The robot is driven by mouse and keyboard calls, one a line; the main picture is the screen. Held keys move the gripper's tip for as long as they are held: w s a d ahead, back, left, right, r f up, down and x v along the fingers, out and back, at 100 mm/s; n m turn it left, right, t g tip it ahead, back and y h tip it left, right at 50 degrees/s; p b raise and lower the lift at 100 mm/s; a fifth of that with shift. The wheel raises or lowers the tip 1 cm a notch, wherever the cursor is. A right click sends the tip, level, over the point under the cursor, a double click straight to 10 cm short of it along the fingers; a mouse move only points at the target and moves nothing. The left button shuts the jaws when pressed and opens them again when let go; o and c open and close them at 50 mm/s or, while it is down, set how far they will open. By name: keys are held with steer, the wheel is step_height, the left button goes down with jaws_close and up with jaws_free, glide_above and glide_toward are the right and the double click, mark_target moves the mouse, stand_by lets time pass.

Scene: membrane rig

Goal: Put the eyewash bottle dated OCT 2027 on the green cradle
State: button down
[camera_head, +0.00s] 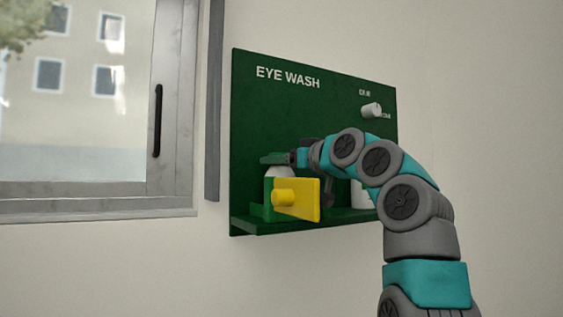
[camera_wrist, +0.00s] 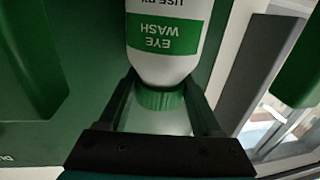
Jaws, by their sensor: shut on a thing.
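A white eyewash bottle (camera_wrist: 168,60) with a green cap (camera_wrist: 160,99) fills the middle of the wrist view. Its label reads EYE WASH and USE BY, upside down in the picture; the date is out of view. My gripper (camera_wrist: 158,100) is shut on this bottle at its cap end, one finger on each side. In the head view my gripper (camera_head: 275,159) is at the bottle's white top (camera_head: 279,172), over the left part of the shelf.
A yellow plate with a knob (camera_head: 298,198) stands in front of the held bottle. Another white bottle (camera_head: 361,195) is partly hidden behind my arm. The green EYE WASH board (camera_head: 300,110) carries a white knob (camera_head: 371,110). A window (camera_head: 90,100) is at left.

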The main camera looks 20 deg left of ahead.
steer(key=shift+f, duration=0.15)
stand_by(0.4)
jaws_free()
steer(key=b+v, duration=0.3)
steer(key=v, duration=0.4)
steer(key=shift+s+d, duration=0.25)
steer(key=shift+d, duration=0.1)
